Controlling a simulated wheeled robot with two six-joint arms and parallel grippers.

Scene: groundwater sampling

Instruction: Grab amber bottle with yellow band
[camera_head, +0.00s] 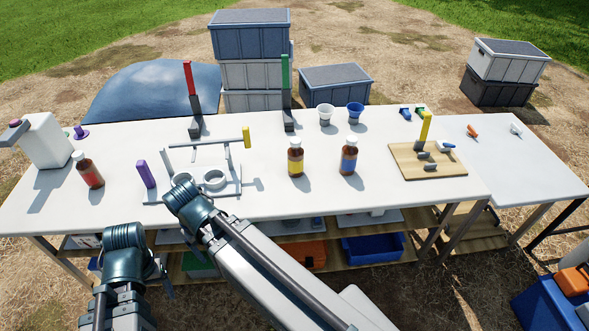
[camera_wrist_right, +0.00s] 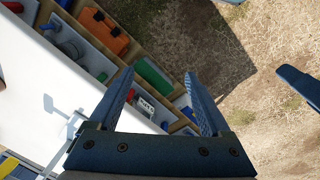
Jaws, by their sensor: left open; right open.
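The amber bottle with the yellow band (camera_head: 295,158) stands upright on the white table, right of the middle, with a white cap. A similar amber bottle with a blue band (camera_head: 348,160) stands just to its right. An amber bottle with a red band (camera_head: 88,172) stands at the table's left. My left gripper (camera_head: 161,272) is open, low at the front edge, partly hidden by its own wrist. My right gripper (camera_wrist_right: 160,75) is open and empty in the wrist view, above the lower shelf. My right arm hides it in the head view. Both grippers are away from the yellow-banded bottle.
A grey stand (camera_head: 213,180) with a yellow-ended rod is left of the yellow-banded bottle. Red (camera_head: 189,78) and green (camera_head: 286,72) uprights stand behind. Two cups (camera_head: 355,112) and a wooden board (camera_head: 405,165) are nearby. The table in front of the bottle is clear.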

